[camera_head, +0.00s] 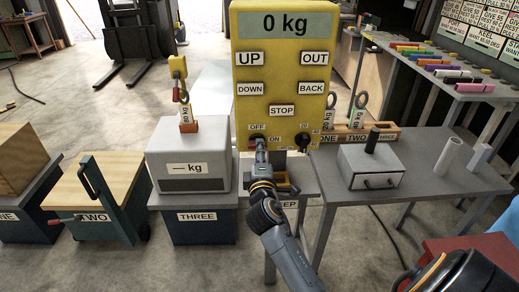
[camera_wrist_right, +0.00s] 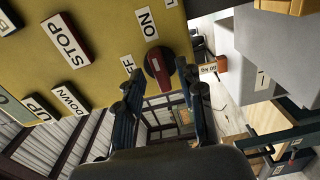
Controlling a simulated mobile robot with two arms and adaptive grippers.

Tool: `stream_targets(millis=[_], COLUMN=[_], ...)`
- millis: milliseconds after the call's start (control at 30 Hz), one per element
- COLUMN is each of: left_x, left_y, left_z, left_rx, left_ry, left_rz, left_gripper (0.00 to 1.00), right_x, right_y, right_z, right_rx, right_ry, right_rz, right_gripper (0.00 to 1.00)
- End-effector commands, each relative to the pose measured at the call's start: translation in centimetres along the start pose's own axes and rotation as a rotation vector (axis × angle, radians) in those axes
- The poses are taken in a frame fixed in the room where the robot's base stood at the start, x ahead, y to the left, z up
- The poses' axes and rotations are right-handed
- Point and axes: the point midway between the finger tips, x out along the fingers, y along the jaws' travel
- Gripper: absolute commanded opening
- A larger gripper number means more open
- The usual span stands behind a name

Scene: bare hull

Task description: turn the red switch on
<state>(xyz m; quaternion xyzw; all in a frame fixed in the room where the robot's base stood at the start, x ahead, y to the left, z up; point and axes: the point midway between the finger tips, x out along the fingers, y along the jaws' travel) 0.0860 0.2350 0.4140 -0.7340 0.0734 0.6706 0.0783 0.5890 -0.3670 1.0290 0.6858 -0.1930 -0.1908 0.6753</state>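The red switch (camera_wrist_right: 159,68) is a round red and dark knob with a pale mark, low on the yellow panel (camera_head: 283,65). In the wrist view, the ON label (camera_wrist_right: 149,25) and a partly covered OFF label (camera_wrist_right: 127,66) lie beside it. My right gripper (camera_wrist_right: 163,84) is open, its two fingers on either side of the knob's near edge; I cannot tell whether they touch it. In the head view, my right gripper (camera_head: 260,150) is in front of the switch and largely hides it, below the OFF label (camera_head: 257,127). My left gripper is not in view.
A black knob (camera_head: 302,140) sits right of the switch, and push buttons (camera_head: 282,111) are above. A grey scale block (camera_head: 188,160) stands left of the panel. A grey table (camera_head: 425,165) with a small drawer box (camera_head: 370,167) extends right.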

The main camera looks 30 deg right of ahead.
Motion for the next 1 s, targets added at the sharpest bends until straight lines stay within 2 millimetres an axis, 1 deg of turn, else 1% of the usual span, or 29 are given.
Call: stream_targets(millis=[33, 200, 300, 400, 500, 600, 1000], left_x=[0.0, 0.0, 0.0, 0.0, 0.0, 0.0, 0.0], left_y=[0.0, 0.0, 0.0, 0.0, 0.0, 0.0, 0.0], left_z=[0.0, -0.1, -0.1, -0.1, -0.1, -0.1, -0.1], left_rx=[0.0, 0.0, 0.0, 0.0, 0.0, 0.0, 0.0], left_ry=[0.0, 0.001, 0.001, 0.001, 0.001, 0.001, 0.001], left_rz=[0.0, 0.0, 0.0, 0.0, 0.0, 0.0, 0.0], left_gripper=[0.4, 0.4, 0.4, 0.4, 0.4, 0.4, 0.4], right_x=[-1.2, -4.9, -6.9, -8.3, -9.3, -9.7, -9.8], right_y=[-0.2, -0.2, -0.2, -0.2, -0.1, -0.1, -0.1], right_z=[-0.1, 0.0, 0.0, 0.0, 0.0, 0.0, 0.0], right_rx=[0.001, 0.003, 0.002, 0.002, 0.002, 0.001, 0.001], right_ry=[0.002, 0.0, 0.0, 0.0, 0.0, 0.0, -0.001], right_rz=[-0.003, -0.005, -0.005, -0.005, -0.004, -0.002, -0.002], right_gripper=[0.38, 0.38, 0.38, 0.38, 0.38, 0.38, 0.38])
